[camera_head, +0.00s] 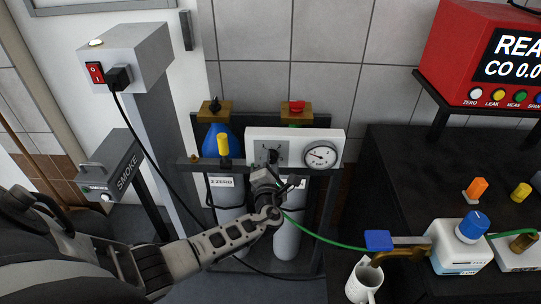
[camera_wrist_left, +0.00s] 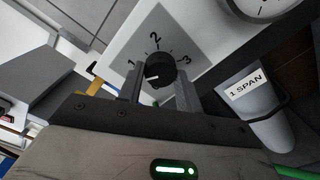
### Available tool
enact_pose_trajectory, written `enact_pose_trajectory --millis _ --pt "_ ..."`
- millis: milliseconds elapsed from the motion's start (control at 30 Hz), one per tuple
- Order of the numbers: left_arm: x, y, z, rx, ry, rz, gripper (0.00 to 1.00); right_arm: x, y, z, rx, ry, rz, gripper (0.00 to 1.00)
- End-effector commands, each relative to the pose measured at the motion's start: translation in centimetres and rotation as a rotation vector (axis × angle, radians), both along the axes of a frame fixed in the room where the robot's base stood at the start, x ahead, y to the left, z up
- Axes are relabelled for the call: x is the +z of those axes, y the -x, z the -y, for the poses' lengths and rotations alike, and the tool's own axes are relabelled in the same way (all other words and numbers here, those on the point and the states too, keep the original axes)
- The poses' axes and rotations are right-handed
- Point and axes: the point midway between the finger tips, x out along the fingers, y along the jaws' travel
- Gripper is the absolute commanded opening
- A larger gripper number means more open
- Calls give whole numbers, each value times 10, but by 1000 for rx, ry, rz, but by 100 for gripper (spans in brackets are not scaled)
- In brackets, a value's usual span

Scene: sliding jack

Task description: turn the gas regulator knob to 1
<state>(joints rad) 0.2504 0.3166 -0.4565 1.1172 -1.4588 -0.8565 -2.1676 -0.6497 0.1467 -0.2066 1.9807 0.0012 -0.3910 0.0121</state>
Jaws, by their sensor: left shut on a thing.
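The black regulator knob (camera_head: 273,156) sits on the white panel (camera_head: 255,137) above the gas cylinders. In the left wrist view the knob (camera_wrist_left: 160,70) has a grey plate behind it with the numbers 1, 2 and 3. Its white mark points to the left, near the side of the 1 and slightly below it. My left gripper (camera_head: 271,170) reaches the panel from below. In the left wrist view its two fingers (camera_wrist_left: 158,88) stand on either side of the knob, shut on it. The fingers partly hide the knob in the head view. My right gripper is not in view.
A round gauge (camera_head: 322,154) is right of the knob. Cylinders labelled zero (camera_head: 226,194) and span (camera_head: 287,235) stand below in a dark rack. A green hose (camera_head: 325,239) runs right to the black bench (camera_head: 400,180). A white mug (camera_head: 362,283) stands at its front.

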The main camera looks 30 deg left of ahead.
Motion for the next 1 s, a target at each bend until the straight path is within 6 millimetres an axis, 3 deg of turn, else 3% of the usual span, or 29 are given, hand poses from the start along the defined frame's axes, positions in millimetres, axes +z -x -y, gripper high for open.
enact_pose_trajectory --millis 433,1000 --pt "0 0 0 1 -246 -151 12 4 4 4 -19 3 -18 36" --pt "0 0 0 1 -306 -190 12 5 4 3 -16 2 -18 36"
